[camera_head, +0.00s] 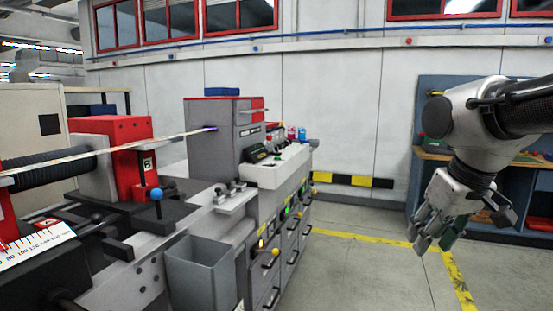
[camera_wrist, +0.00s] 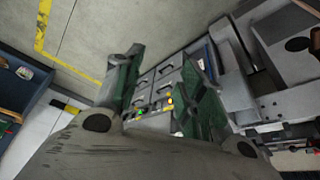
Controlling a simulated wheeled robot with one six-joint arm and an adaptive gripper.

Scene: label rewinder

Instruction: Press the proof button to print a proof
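The label rewinder (camera_head: 240,118) stands at left and centre in the head view, with a red and grey housing and a pale control console (camera_head: 277,168). A small green-lit display (camera_head: 257,153) sits on the console. Small lit buttons (camera_head: 286,211) show on its front; no label is readable, so I cannot tell which is the proof button. My gripper (camera_head: 432,238) hangs at the right, well apart from the machine. In the wrist view my gripper (camera_wrist: 161,62) has its two green-padded fingers spread, with nothing between them. Drawers and small coloured lights (camera_wrist: 168,100) show beyond the fingers.
A grey bin (camera_head: 203,275) stands at the machine's front, near blue-knobbed and yellow-knobbed levers. A blue workbench (camera_head: 420,165) stands behind my arm. The floor (camera_head: 360,265) between machine and gripper is clear, with yellow tape lines.

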